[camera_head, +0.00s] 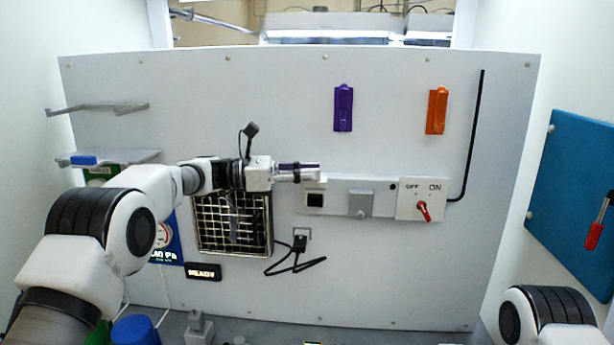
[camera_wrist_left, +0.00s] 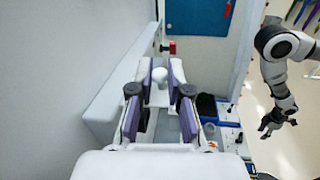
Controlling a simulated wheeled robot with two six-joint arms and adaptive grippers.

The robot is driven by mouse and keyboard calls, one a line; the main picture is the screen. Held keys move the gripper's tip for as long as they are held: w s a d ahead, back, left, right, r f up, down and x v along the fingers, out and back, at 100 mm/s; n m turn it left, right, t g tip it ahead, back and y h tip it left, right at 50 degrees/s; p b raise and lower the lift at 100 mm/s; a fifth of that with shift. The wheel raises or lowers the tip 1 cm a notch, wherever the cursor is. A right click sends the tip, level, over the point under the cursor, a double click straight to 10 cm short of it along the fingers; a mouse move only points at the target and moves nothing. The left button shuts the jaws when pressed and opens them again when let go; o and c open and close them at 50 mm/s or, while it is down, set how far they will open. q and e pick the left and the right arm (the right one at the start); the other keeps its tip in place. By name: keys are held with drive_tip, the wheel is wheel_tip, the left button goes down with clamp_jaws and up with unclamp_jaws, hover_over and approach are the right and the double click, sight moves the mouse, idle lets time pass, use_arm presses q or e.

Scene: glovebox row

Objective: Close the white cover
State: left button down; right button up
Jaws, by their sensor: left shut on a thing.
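My left gripper (camera_head: 312,172) reaches in from the left, just above a light box on the wall panel, over its dark square opening (camera_head: 315,200). In the left wrist view its purple-padded fingers (camera_wrist_left: 160,74) close on a small white rounded piece (camera_wrist_left: 159,73), which looks like part of the white cover. The rest of the cover cannot be made out clearly; the gripper hides that spot in the head view. My right gripper (camera_wrist_left: 268,126) shows small in the left wrist view, away from the panel; its jaws are too small to read.
Beside the opening are a grey square cover (camera_head: 360,204) and a red OFF/ON switch (camera_head: 423,211). Below are a mesh grille (camera_head: 232,240) and a black plug with cable (camera_head: 299,243). Purple (camera_head: 343,108) and orange (camera_head: 436,110) holders hang above. The panel's lower right is clear.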

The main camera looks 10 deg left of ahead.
use_arm(q)
drive_tip(key=m+b, duration=0.1)
drive_tip(key=b, duration=0.1)
drive_tip(key=s+f+m+b, duration=0.1)
drive_tip(key=b, duration=0.1)
drive_tip(key=f+m+b, duration=0.1)
drive_tip(key=m+b, duration=0.1)
drive_tip(key=shift+s+f+h+b, duration=0.25)
drive_tip(key=shift+h+b, duration=0.05)
drive_tip(key=shift+s+f+m+b, duration=0.15)
drive_tip(key=shift+s+m+b, duration=0.1)
drive_tip(key=shift+m+b, duration=0.9)
drive_tip(key=c, duration=1.2)
unclamp_jaws()
drive_tip(key=shift+o, duration=0.4)
drive_tip(key=shift+w+d, duration=0.1)
drive_tip(key=shift+w, duration=0.1)
drive_tip(key=s+a+f, duration=0.1)
drive_tip(key=a, duration=1)
drive_tip(key=shift+s+a, duration=0.2)
drive_tip(key=shift+a, duration=0.2)
